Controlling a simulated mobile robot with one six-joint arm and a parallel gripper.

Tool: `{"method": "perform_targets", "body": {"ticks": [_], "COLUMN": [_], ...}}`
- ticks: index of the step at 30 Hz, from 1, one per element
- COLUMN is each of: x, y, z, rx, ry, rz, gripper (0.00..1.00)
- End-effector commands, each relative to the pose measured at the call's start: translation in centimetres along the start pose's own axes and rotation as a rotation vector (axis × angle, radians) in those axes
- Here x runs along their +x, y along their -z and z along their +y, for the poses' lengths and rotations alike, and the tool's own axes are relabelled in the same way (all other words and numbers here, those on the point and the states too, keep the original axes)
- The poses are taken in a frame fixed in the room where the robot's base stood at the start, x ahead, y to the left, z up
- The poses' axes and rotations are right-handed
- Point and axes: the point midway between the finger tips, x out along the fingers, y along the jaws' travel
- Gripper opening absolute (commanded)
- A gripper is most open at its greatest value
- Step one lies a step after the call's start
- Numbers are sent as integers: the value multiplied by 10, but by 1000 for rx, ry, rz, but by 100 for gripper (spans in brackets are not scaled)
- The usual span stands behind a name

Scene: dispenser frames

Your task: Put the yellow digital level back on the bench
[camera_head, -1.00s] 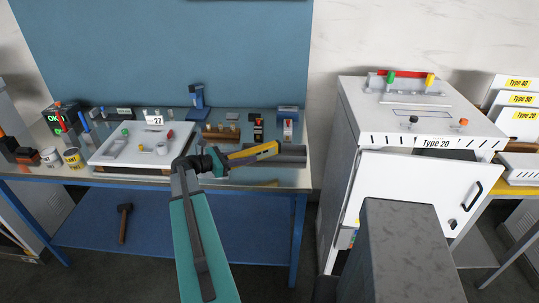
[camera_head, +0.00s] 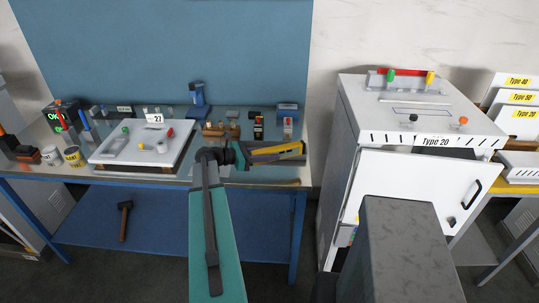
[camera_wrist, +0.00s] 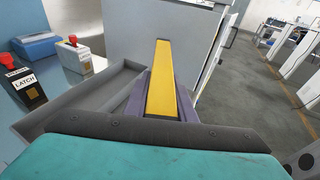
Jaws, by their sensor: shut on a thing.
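The yellow digital level (camera_head: 283,152) is a long yellow bar that points right from my gripper, over the right end of the bench (camera_head: 215,178). My gripper (camera_head: 262,156) is shut on it. In the wrist view the level (camera_wrist: 162,80) lies lengthwise between the purple-grey fingers and extends away from me. A grey open tray (camera_wrist: 75,97) lies on the bench just left of the level there. I cannot tell how high the level is above the bench.
A white board (camera_head: 118,158) with small parts stands on the bench's left half. Red-topped devices (camera_head: 258,129) stand behind my gripper. A white cabinet (camera_head: 420,118) marked Type 20, its door (camera_head: 410,185) ajar, stands to the right. A hammer (camera_head: 124,221) lies on the lower shelf.

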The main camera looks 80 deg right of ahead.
Motion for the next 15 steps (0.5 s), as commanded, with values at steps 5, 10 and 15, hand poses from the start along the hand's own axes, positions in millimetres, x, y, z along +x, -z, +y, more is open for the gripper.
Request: {"method": "perform_targets", "body": {"ticks": [5, 10, 15], "x": [2, 5, 7], "y": [10, 23, 36], "z": [0, 0, 0], "rx": [0, 0, 0], "ry": [0, 0, -1], "rz": [-1, -1, -2], "gripper": [0, 0, 0]}}
